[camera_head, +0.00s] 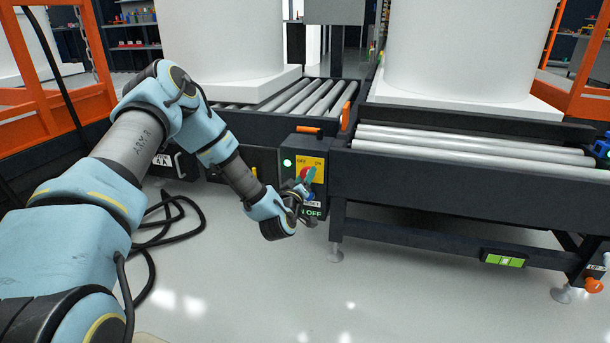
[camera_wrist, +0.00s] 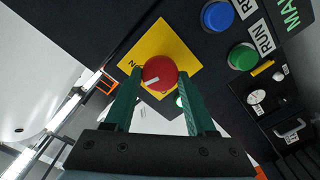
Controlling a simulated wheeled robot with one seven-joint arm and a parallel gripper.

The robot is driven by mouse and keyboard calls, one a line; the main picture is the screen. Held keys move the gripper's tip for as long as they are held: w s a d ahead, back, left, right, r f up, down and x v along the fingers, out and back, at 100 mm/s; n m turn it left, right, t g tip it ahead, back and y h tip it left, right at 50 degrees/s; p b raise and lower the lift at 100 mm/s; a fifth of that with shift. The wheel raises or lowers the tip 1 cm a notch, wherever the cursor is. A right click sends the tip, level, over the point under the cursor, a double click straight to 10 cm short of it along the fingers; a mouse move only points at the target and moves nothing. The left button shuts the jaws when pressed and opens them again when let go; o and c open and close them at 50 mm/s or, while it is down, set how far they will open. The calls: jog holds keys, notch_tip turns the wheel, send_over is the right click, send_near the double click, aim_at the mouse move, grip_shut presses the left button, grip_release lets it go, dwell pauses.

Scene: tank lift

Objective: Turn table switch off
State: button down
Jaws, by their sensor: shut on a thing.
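The table switch is a red round knob (camera_wrist: 159,73) on a yellow plate (camera_wrist: 151,42), in the middle of the wrist view. Its short white mark points left, towards lettering partly hidden by a finger, where an N shows. In the head view my gripper (camera_head: 305,183) covers much of the plate.
A green light (camera_head: 287,162) glows on the box. Blue (camera_wrist: 217,16) and green (camera_wrist: 242,57) buttons sit beside the plate. Roller conveyors (camera_head: 470,143) carrying large white cylinders (camera_head: 465,45) stand behind. A black cable (camera_head: 180,225) lies on the floor. The front floor is clear.

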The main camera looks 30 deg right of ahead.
jog(key=n+p, duration=0.2)
jog(key=n, duration=1)
jog(key=shift+f+n, duration=0.15)
jog(key=shift+n, duration=0.15)
dwell(0.4)
jog(key=shift+c, duration=1.1)
grip_release()
jog(key=shift+a, duration=0.1)
jog(key=p+v, duration=0.3)
jog(key=v, duration=0.7)
jog(key=shift+s+a, duration=0.2)
jog(key=shift+s, duration=0.1)
